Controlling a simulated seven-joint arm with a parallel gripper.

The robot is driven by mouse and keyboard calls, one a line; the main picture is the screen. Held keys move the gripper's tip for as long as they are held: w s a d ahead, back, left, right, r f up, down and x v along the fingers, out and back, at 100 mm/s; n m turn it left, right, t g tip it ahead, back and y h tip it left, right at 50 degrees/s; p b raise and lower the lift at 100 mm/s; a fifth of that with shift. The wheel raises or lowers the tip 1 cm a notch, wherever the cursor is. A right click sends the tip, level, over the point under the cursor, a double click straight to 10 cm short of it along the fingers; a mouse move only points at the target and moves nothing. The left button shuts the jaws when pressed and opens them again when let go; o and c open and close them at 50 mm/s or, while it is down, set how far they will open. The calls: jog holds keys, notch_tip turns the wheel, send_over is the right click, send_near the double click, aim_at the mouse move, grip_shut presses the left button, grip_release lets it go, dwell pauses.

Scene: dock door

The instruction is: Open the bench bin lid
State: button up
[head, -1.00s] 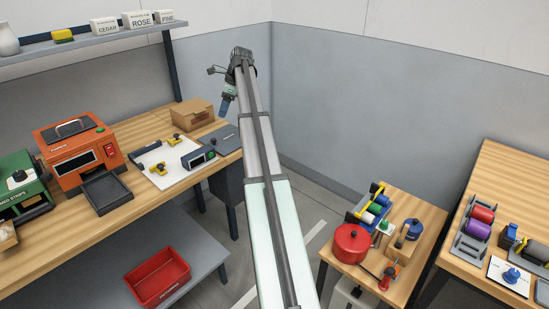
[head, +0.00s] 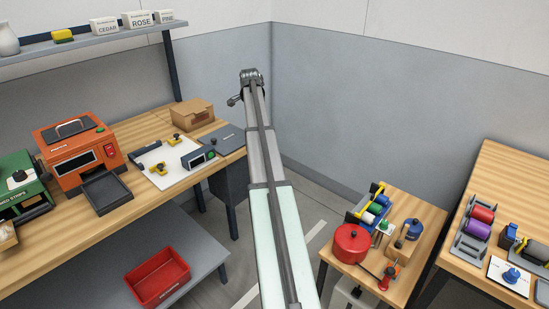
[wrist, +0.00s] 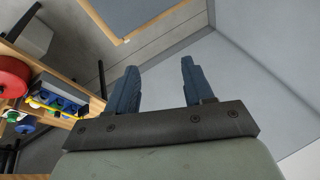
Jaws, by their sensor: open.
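A flat dark grey panel (head: 222,138), which looks like the bin lid, lies shut at the right end of the long wooden bench. A dark box body (head: 229,186) hangs beneath it. My gripper shows in the wrist view (wrist: 157,80) with two blue fingers apart and nothing between them. In the head view its fingers are hidden behind my arm, whose end is above and right of the panel. In the wrist view a grey panel with a wooden edge (wrist: 125,12) shows at the top, beyond the fingers; I cannot tell if it is the lid.
A cardboard box (head: 192,115) stands behind the panel. A white board with yellow clamps and a dark device (head: 198,157) is to its left, near an orange machine (head: 76,150). A small table with a red pot (head: 351,244) stands right of my arm. Walls close the corner behind.

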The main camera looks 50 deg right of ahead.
jog(key=s+d+f+n+h, duration=0.2)
jog(key=s+d+n+h, duration=0.3)
jog(key=d+n+h, duration=0.6)
jog(key=s+a+f+y, duration=0.2)
jog(key=a+f+y, duration=0.1)
jog(key=f, duration=0.5)
jog(key=s+a+f+y, duration=0.1)
jog(key=a+f+y, duration=0.2)
jog(key=a+f, duration=0.2)
notch_tip(320, 180, down, 4)
jog(key=shift+s+a+r+m, duration=0.15)
jog(key=shift+s+a+m, duration=0.1)
jog(key=shift+s+m, duration=0.15)
dwell(0.3)
